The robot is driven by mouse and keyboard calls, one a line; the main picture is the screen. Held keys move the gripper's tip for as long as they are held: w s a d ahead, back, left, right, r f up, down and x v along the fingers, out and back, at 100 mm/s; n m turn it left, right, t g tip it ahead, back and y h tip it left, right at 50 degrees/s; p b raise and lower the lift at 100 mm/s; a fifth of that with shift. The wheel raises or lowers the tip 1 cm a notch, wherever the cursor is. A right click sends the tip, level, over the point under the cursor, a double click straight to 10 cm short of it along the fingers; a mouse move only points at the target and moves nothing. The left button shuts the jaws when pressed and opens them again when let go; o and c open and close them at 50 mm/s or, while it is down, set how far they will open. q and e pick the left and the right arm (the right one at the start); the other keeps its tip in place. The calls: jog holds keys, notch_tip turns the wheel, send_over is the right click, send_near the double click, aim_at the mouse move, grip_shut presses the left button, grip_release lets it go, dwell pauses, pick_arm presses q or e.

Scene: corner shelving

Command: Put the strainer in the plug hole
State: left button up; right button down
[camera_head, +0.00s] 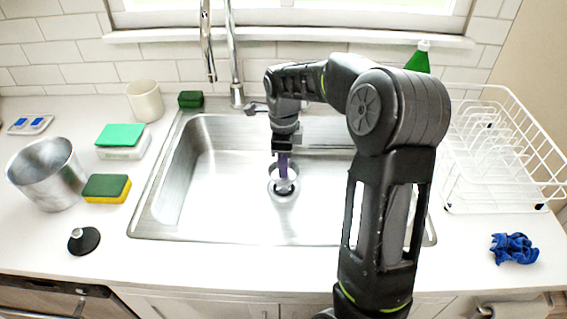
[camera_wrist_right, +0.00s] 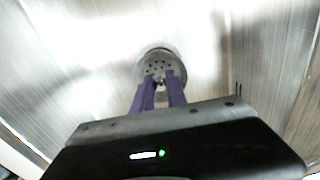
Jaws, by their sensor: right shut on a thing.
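The steel sink (camera_head: 225,215) is in the middle of the head view. My right gripper (camera_head: 283,172) reaches down into it, its purple fingers shut on the strainer (camera_head: 283,186). The strainer shows in the right wrist view (camera_wrist_right: 155,68) as a round metal piece with small holes, at the tips of my fingers (camera_wrist_right: 160,84). In the head view it is over the dark round plug hole (camera_head: 284,188) in the sink floor. I cannot tell whether it is seated or still above the hole. My left gripper is not in view.
A faucet (camera_head: 236,95) stands behind the sink. To the left are a metal pot (camera_head: 48,175), a yellow-green sponge (camera_head: 106,188), a black stopper (camera_head: 84,240) and a cup (camera_head: 145,100). To the right are a white dish rack (camera_head: 500,150) and a blue cloth (camera_head: 514,248).

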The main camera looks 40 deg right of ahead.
jog(key=shift+f+b, duration=1.45)
jog(key=shift+f, duration=0.8)
jog(key=c, duration=1.3)
grip_release()
jog(key=shift+o, duration=0.2)
jog(key=shift+r, duration=0.1)
notch_tip(320, 180, up, 8)
jog(key=shift+f, duration=0.15)
